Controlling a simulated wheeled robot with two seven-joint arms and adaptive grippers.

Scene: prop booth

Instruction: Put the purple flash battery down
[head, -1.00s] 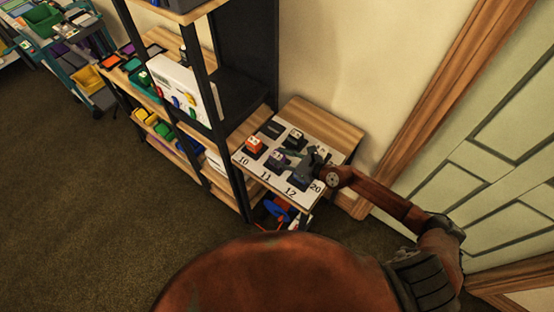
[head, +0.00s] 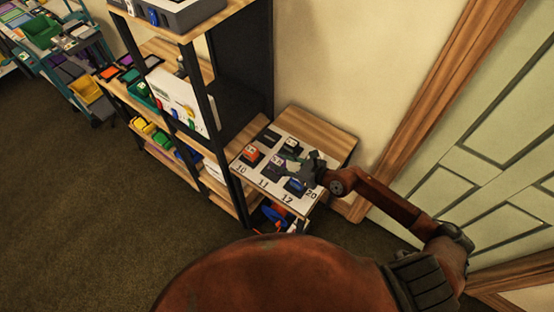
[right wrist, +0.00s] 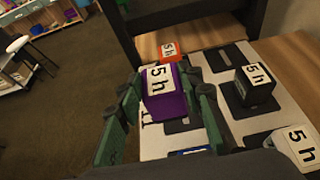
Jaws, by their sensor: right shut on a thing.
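The purple flash battery (right wrist: 169,104), with a white "5 h" label on top, is between the fingers of my right gripper (right wrist: 166,100) in the right wrist view. The gripper is shut on it. In the head view my right gripper (head: 293,167) is over the white numbered board (head: 248,177), and the purple battery (head: 276,165) shows at its tips, near the number 11. I cannot tell whether the battery's base touches the board. My left gripper is not in view.
On the board, an orange battery (right wrist: 169,50) is beyond the purple one and a black battery (right wrist: 256,90) to its right. A blue battery (head: 295,186) is near number 12. A black-framed shelf (head: 222,165) stands left of the board, a wall behind.

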